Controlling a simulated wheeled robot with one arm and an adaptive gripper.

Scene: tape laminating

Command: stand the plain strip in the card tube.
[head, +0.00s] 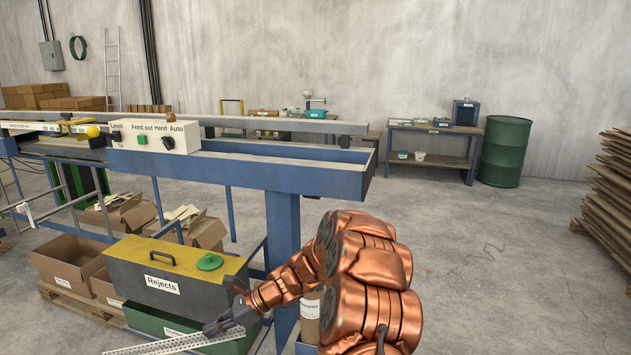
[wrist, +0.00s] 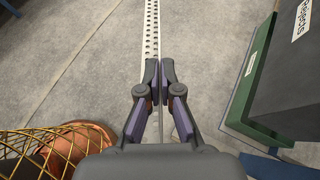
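My gripper (head: 215,327) is low in front of the bins in the head view. It is shut on a long pale strip (head: 165,347) with rows of holes, which runs off to the lower left. In the wrist view the fingertips (wrist: 158,75) pinch the strip (wrist: 151,30), and its holed part runs away to the top edge. A brown tube (head: 309,315) with a white label, seemingly the card tube, stands by the blue machine leg, partly hidden behind my arm. The gripper is left of it and apart. I cannot make out another strip.
A grey Rejects box (head: 170,285) with a yellow top stands above a green bin (head: 165,325), close to the gripper. The blue machine leg (head: 283,235) rises beside the tube. Cardboard boxes (head: 70,262) are at left. Floor (head: 480,260) at right is clear.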

